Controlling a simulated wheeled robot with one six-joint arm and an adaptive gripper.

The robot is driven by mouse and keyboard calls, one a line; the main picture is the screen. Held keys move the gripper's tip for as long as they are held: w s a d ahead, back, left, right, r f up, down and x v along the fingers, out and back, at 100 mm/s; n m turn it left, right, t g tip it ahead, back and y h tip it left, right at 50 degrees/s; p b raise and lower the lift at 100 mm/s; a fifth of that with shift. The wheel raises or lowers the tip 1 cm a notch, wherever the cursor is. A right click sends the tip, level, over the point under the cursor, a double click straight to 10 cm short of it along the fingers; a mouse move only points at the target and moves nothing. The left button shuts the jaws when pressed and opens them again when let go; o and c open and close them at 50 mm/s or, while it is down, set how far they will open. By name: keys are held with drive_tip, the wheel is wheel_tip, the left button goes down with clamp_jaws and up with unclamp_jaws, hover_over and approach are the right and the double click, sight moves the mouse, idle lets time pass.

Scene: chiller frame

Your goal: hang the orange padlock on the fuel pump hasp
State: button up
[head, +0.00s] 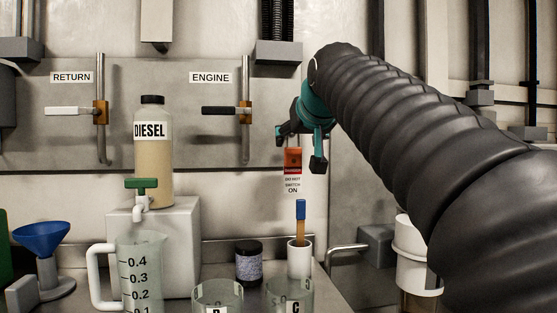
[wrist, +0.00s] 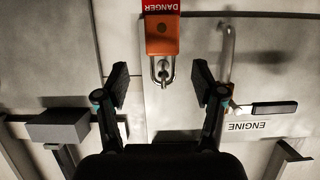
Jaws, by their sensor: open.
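The orange padlock (head: 293,161) hangs upright against the wall panel, right of the ENGINE lever, with a red and white tag below it. In the wrist view, which is upside down, the padlock (wrist: 162,36) shows with its metal shackle toward my gripper. The shackle meets a small metal piece; I cannot tell whether it passes through it. My gripper (head: 302,146) is open and empty in front of the panel by the padlock. In the wrist view its fingers (wrist: 160,84) stand apart on either side of the shackle's line, not touching it. I cannot identify a fuel pump hasp.
RETURN (head: 101,112) and ENGINE (head: 245,112) levers with pipes are on the panel. Below stand a DIESEL bottle (head: 153,160) on a white block, a measuring jug (head: 140,275), a blue funnel (head: 41,236), a dark-lidded jar (head: 249,262) and a white cup (head: 299,258) holding a blue-tipped stick.

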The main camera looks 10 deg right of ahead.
sight(293, 149)
drive_tip(key=x, duration=0.5)
drive_tip(key=shift+s+a+f, duration=0.1)
drive_tip(key=shift+a+f, duration=0.05)
drive_tip(key=shift+f, duration=0.15)
clamp_jaws()
